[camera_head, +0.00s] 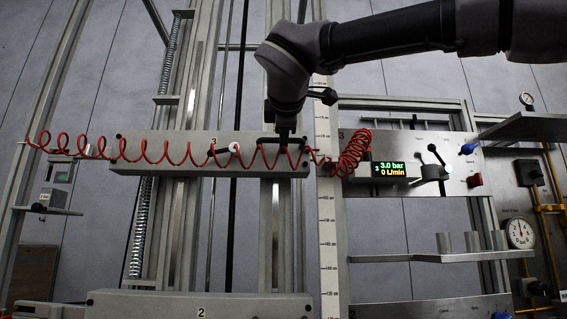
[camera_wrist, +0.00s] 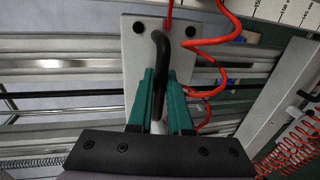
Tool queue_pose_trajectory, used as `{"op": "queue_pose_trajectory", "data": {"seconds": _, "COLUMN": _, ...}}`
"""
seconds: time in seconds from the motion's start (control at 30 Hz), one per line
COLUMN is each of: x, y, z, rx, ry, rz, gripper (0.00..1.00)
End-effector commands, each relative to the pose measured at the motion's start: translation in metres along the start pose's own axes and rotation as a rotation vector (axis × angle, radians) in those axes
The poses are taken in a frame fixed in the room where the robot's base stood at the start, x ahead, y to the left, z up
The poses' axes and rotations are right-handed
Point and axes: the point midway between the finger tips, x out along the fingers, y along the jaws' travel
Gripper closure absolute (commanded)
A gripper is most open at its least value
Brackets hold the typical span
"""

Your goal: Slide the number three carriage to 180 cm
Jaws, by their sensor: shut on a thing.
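The number three carriage (camera_head: 190,170) is a grey horizontal beam marked 3, across the vertical rails in the head view. A black bar handle (camera_head: 270,140) is near its right end. My gripper (camera_head: 285,136) comes down from above onto this handle. In the wrist view, the green fingers of my gripper (camera_wrist: 159,100) are shut around the black handle (camera_wrist: 160,48), with the carriage's grey face (camera_wrist: 138,50) behind. A white vertical scale (camera_head: 328,245) stands just right of the carriage; most of its numbers are too small to read surely.
A red coiled hose (camera_head: 165,150) crosses the carriage's front and bunches beside a panel (camera_head: 450,180) reading 3.0 bar and 0 L/min. A small lever (camera_head: 232,149) sits mid-carriage. The number two carriage (camera_head: 150,305) is below, with bare rails between. A shelf (camera_head: 470,256) is at right.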

Motion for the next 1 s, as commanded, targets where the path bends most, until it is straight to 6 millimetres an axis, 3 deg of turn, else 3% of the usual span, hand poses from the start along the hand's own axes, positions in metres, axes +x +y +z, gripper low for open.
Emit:
{"op": "queue_pose_trajectory", "data": {"seconds": 0.03, "x": -0.004, "y": 0.02, "z": 0.001, "rx": 0.005, "ry": 0.001, "rz": 0.012, "gripper": 1.0}}
{"op": "queue_pose_trajectory", "data": {"seconds": 0.2, "x": -0.014, "y": 0.065, "z": 0.001, "rx": 0.004, "ry": 0.001, "rz": 0.011, "gripper": 1.0}}
{"op": "queue_pose_trajectory", "data": {"seconds": 0.5, "x": -0.026, "y": 0.121, "z": 0.001, "rx": 0.002, "ry": 0.0, "rz": 0.011, "gripper": 1.0}}
{"op": "queue_pose_trajectory", "data": {"seconds": 0.7, "x": -0.029, "y": 0.134, "z": 0.001, "rx": 0.0, "ry": 0.0, "rz": 0.009, "gripper": 1.0}}
{"op": "queue_pose_trajectory", "data": {"seconds": 1.0, "x": -0.03, "y": 0.135, "z": 0.001, "rx": 0.0, "ry": 0.0, "rz": 0.009, "gripper": 1.0}}
